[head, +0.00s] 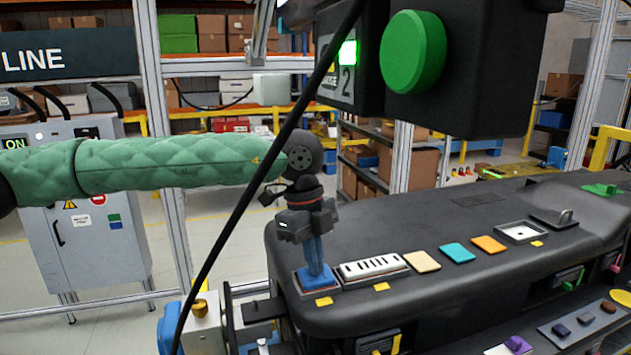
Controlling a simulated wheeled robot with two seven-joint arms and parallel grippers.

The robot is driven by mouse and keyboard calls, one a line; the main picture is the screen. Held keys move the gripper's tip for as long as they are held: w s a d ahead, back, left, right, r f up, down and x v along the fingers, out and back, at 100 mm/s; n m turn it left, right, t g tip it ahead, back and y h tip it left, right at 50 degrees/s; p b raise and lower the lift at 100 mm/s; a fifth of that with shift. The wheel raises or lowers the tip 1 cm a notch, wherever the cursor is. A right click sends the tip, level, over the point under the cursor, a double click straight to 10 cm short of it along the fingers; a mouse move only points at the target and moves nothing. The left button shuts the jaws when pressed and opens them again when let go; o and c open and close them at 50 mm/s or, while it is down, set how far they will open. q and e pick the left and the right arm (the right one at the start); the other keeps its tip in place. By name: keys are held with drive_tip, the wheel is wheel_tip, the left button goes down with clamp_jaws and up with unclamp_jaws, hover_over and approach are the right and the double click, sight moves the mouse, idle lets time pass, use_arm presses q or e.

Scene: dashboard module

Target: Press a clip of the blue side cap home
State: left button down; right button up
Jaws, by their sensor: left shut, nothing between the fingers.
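The blue side cap (304,282) lies at the near left end of the black dashboard module (450,225), beside a white vent grille. My left gripper (318,270) comes down over it from above, with its green-sleeved arm entering from the left. Its blue fingers are together with nothing between them. The fingertips are at the cap and overlap it in the picture; I cannot tell whether they touch it. The cap's clips are too small or hidden to make out. My right gripper is out of view.
The white vent grille (373,268), an orange tile (488,244) and a teal tile (457,253) sit along the module's top. A black box with a green button (412,52) hangs above. A black cable (240,205) crosses in front. A parts tray (583,325) stands at lower right.

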use_arm(q)
drive_tip(key=shift+f+b, duration=0.15)
drive_tip(key=shift+b, duration=0.15)
idle(0.8)
wheel_tip(320, 180, up, 8)
drive_tip(key=p, duration=0.1)
idle(0.8)
